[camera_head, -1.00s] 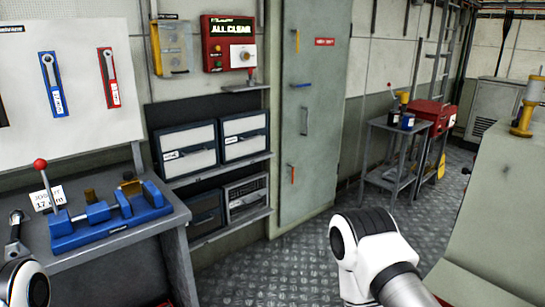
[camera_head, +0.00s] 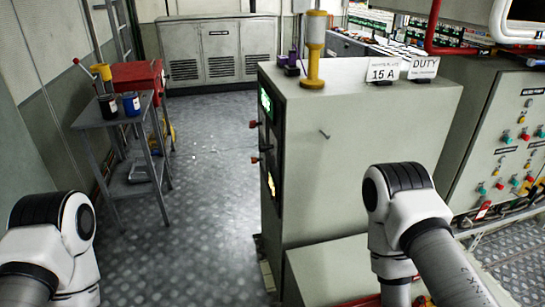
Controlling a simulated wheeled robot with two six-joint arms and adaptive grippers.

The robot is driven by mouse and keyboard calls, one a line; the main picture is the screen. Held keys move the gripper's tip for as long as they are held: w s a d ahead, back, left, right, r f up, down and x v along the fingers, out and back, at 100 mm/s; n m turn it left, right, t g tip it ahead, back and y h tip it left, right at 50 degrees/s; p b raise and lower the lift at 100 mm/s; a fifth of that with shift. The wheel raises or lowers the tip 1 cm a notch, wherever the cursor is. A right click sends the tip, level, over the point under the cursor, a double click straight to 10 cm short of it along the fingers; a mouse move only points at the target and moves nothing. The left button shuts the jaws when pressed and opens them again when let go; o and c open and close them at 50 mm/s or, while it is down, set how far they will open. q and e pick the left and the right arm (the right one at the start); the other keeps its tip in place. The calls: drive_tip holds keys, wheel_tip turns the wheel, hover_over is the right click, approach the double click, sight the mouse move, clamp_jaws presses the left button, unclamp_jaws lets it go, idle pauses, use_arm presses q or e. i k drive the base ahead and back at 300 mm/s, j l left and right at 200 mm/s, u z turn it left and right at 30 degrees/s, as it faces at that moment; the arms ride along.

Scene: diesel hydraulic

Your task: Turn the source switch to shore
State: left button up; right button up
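No switch marked source or shore can be made out in this view. A grey-green cabinet (camera_head: 355,140) stands in the middle, with green-lit displays (camera_head: 266,103) and red knobs (camera_head: 254,124) on its left side, seen at a steep angle. A control panel (camera_head: 515,145) with several coloured buttons and knobs stands at the right; its labels are too small to read. Only links of my two arms show, at the lower left and lower right. Both grippers are out of view.
Vented lockers (camera_head: 220,52) line the back. The cabinet top holds a yellow post (camera_head: 315,50) and cards reading 15 A and DUTY. Patterned metal floor (camera_head: 205,190) is clear between.

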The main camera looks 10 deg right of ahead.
sight(252, 124)
drive_tip(key=i+j+z, duration=0.2)
drive_tip(key=j, duration=0.15)
drive_tip(key=i+j+z, duration=0.2)
drive_tip(key=j, duration=0.15)
drive_tip(key=j+z, duration=0.2)
drive_tip(key=j, duration=0.2)
drive_tip(key=j+z, duration=0.25)
drive_tip(key=j, duration=0.15)
drive_tip(key=i, duration=0.05)
